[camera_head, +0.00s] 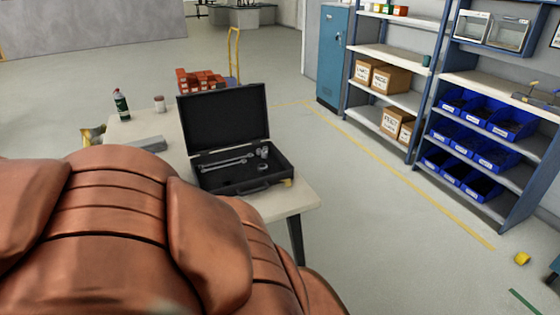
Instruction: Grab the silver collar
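An open black case (224,118) stands on a pale table, its lid raised at the back. Inside its tray lie a long silver wrench-like tool (226,162) and a few small silver pieces (262,151) at the right. One small round silver piece (263,166) near the front right of the tray may be the silver collar, but it is too small to tell. My gripper is not in view. My large copper-coloured body part fills the lower left and hides the near left of the table.
The table (285,200) also bears a dark green bottle (121,104), a small jar (159,104) and a grey block (146,144). Behind stand red bricks (199,80) on a yellow-handled trolley (234,55). A blue cabinet (332,55) and shelves (385,97) line the right. Floor between is clear.

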